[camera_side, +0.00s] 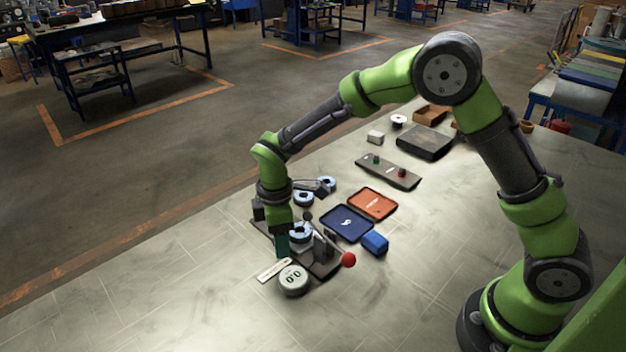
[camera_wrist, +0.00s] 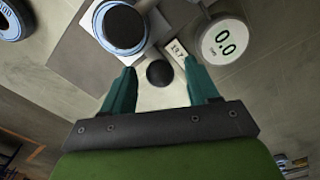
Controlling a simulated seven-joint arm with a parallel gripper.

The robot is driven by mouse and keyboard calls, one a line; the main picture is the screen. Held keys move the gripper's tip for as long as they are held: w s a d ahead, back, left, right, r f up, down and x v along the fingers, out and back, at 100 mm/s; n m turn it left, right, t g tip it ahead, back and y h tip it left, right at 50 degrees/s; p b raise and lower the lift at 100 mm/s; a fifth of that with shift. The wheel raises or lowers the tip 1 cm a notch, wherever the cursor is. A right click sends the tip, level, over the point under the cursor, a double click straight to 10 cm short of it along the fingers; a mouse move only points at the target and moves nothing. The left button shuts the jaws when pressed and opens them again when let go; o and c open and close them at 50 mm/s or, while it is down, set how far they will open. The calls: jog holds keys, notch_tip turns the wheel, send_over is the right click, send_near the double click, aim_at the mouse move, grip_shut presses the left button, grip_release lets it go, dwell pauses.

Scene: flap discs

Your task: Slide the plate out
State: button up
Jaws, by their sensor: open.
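A dark grey fixture (camera_side: 322,268) stands on the table in the side view, with a flap disc (camera_side: 300,232) with a blue rim on it. In the wrist view the grey plate (camera_wrist: 82,52) carries this disc (camera_wrist: 121,27), with a black round top over its middle. A black ball knob (camera_wrist: 159,74) shows between my fingers; its link to the plate is hard to make out. My gripper (camera_wrist: 159,72) is open, pointing down at the fixture's near left side, fingertips on either side of the knob in the picture. Contact cannot be told.
A round gauge reading 0.0 (camera_side: 293,280) and a pale label strip (camera_side: 274,270) lie close to my gripper. A red ball handle (camera_side: 348,260) sticks out on the right. The table front is clear.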

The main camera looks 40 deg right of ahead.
jog(key=c, duration=0.8)
jog(key=shift+w, duration=4.2)
jog(key=o, duration=0.8)
notch_tip(320, 180, up, 8)
